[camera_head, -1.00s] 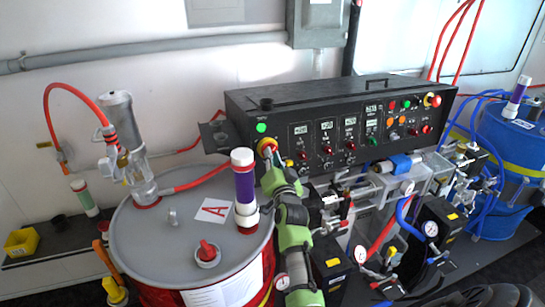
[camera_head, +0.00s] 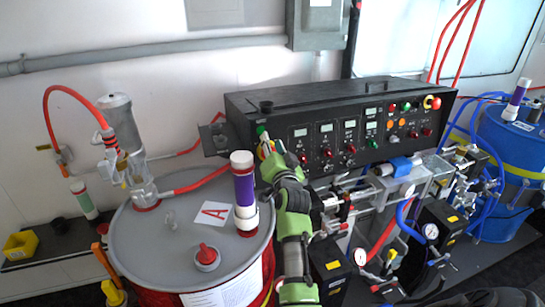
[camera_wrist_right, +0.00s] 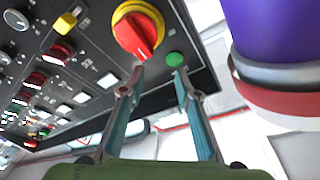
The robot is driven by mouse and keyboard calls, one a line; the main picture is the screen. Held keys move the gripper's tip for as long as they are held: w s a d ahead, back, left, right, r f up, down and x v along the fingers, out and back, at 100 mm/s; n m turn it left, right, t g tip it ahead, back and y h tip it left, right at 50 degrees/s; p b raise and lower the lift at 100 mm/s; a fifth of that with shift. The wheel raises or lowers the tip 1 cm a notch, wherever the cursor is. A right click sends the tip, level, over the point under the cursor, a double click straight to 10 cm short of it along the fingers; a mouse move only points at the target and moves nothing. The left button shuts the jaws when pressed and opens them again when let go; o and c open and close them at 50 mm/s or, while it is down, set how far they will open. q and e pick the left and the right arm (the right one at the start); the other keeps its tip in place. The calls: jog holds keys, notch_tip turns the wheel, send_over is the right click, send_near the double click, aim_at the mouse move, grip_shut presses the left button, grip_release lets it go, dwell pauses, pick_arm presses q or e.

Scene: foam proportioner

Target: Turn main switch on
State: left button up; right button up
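The main switch is a red rotary knob on a yellow round base at the end of the black control panel; it shows clearly in the right wrist view (camera_wrist_right: 138,32). A green button (camera_wrist_right: 174,59) sits beside it. My right gripper (camera_wrist_right: 159,76) is open and empty, with its two fingers apart. One fingertip lies by the red knob's end and the other by the green button; I cannot tell whether they touch. In the head view, my right gripper (camera_head: 266,148) is in front of the panel's left end and hides most of the switch. My left gripper is out of view.
The black control panel (camera_head: 345,105) carries several buttons and displays. A grey-topped drum (camera_head: 135,235) stands left of my right arm, with a purple and white cylinder (camera_head: 244,185) upright on it, close to the arm. Valves and gauges (camera_head: 432,231) crowd the right.

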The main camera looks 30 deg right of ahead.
notch_tip(320, 180, up, 4)
jog(key=shift+r, duration=0.15)
